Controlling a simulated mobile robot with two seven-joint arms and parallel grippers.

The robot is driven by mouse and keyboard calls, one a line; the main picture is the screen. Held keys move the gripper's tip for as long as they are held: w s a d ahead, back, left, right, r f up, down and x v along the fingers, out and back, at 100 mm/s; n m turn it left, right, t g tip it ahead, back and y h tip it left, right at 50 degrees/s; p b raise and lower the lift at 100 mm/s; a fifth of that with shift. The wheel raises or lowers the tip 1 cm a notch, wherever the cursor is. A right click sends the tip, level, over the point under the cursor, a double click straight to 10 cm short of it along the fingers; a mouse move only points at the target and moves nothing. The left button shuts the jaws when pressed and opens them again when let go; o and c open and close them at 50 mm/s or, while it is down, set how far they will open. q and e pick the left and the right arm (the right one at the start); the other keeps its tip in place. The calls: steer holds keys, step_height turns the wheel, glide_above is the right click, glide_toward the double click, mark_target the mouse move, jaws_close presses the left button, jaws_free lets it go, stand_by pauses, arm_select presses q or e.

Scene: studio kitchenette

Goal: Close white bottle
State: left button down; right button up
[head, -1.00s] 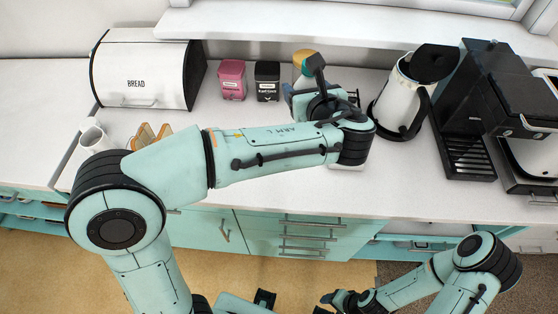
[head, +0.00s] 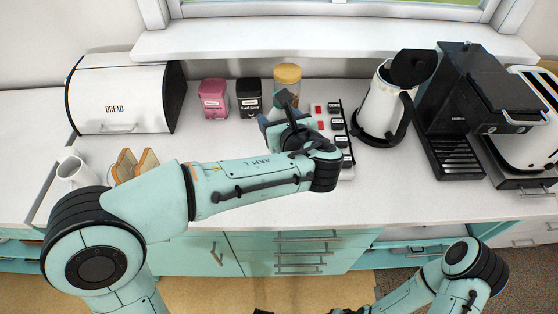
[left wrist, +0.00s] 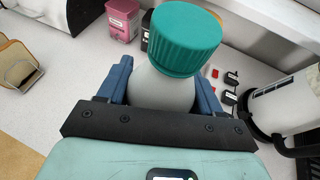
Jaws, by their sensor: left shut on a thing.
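The white bottle (left wrist: 160,92) shows in the left wrist view with a ribbed teal cap (left wrist: 185,40) sitting over its neck. I cannot tell how tight the cap is. My left gripper (left wrist: 161,86) is shut on the bottle's body, with one blue finger on each side.
The jar (head: 287,75), a black canister (head: 249,98) and a pink canister (head: 214,98) stand behind.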

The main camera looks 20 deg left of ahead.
arm_select(q)
step_height(320, 180, down, 7)
steer(key=shift+f+b, duration=0.1)
steer(key=shift+b, duration=0.35)
arm_select(e)
steer(key=shift+s+f, duration=0.35)
steer(key=shift+f, duration=0.4)
arm_select(q)
step_height(320, 180, down, 6)
steer(key=shift+r+b, duration=0.15)
steer(key=shift+b, duration=0.3)
arm_select(e)
steer(key=shift+s+f, duration=0.2)
steer(key=shift+f, duration=0.3)
arm_select(q)
steer(key=shift+c, duration=0.9)
jaws_free()
arm_select(e)
steer(key=shift+f, duration=0.1)
